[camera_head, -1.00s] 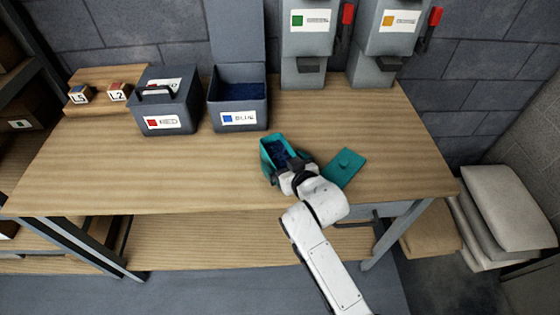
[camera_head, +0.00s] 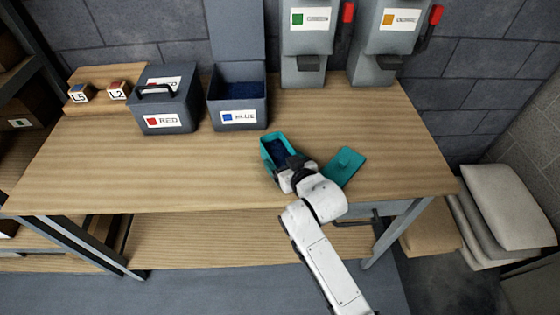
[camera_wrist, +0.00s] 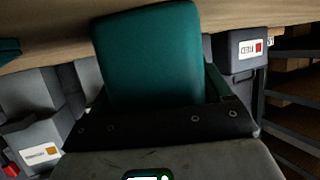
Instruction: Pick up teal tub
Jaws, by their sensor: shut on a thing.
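The teal tub (camera_head: 266,150) stands upright near the middle of the table, open at the top, with dark blue bits inside. My gripper (camera_head: 284,173) is at the tub's near end and shut on it. The gripper and wrist hide part of the tub's near side. In the wrist view the tub's smooth teal wall (camera_wrist: 150,50) fills the space between the fingers. I cannot tell any gap between the tub and the table. A teal lid (camera_head: 345,166) with a knob lies just right of my wrist.
A closed red-labelled box (camera_head: 165,122) and an open blue-labelled bin (camera_head: 240,119) stand at the back left. Two grey dispensers (camera_head: 306,45) with red levers stand behind. Small cubes (camera_head: 118,90) sit on a wooden stand (camera_head: 100,74). The left front tabletop is clear.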

